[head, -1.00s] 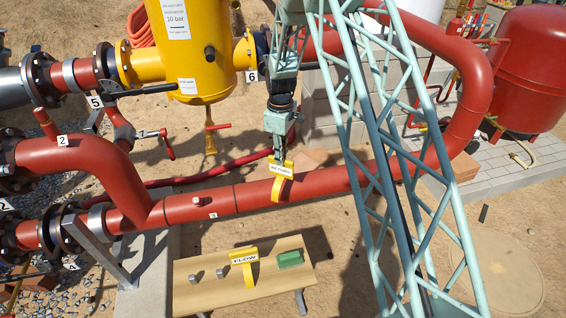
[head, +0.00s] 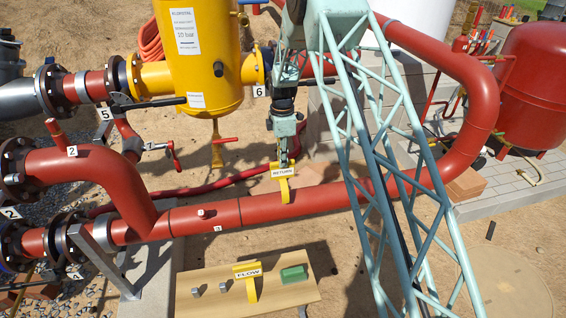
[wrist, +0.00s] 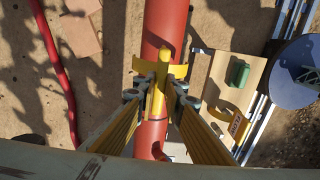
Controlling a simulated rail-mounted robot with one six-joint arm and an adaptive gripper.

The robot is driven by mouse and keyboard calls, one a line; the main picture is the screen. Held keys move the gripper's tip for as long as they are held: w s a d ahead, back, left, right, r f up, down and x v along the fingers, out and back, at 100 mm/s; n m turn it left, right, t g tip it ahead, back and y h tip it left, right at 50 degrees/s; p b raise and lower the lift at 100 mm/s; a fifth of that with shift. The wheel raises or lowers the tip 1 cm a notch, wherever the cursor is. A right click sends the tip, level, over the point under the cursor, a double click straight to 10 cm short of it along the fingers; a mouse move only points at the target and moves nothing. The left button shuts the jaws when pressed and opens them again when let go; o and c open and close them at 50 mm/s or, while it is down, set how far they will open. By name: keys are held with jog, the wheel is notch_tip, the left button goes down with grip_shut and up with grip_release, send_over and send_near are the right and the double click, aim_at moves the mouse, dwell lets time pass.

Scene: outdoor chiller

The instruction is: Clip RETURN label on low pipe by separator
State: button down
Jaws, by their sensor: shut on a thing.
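The RETURN label (head: 284,172) is a yellow clip with a white name plate. My gripper (head: 284,158) is shut on it and holds it at the low red pipe (head: 330,197), below and right of the yellow separator (head: 200,60). In the head view the label's yellow curved part overlaps the pipe. In the wrist view my gripper (wrist: 157,93) has a finger on each side of the label (wrist: 157,100), which lies in line over the pipe (wrist: 165,25). I cannot tell whether the clip touches or encloses the pipe.
A wooden bench (head: 210,305) in front of the pipe bears a yellow FLOW label (head: 248,273), a green block (head: 293,274) and two small grey pieces. A thin red hose (head: 165,193) lies behind the pipe. Valve handles (head: 150,100) stick out at the left.

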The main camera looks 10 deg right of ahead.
aim_at(282, 177)
jog(key=shift+f, duration=0.15)
dwell(0.4)
jog(key=shift+f+b, duration=1.2)
jog(key=shift+f, duration=1.5)
jog(key=shift+f, duration=0.45)
jog(key=shift+f+b, duration=0.65)
jog(key=shift+f, duration=0.4)
jog(key=shift+f+b, duration=0.45)
jog(key=shift+f, duration=0.7)
jog(key=c, duration=2.6)
grip_release()
jog(key=shift+c, duration=0.2)
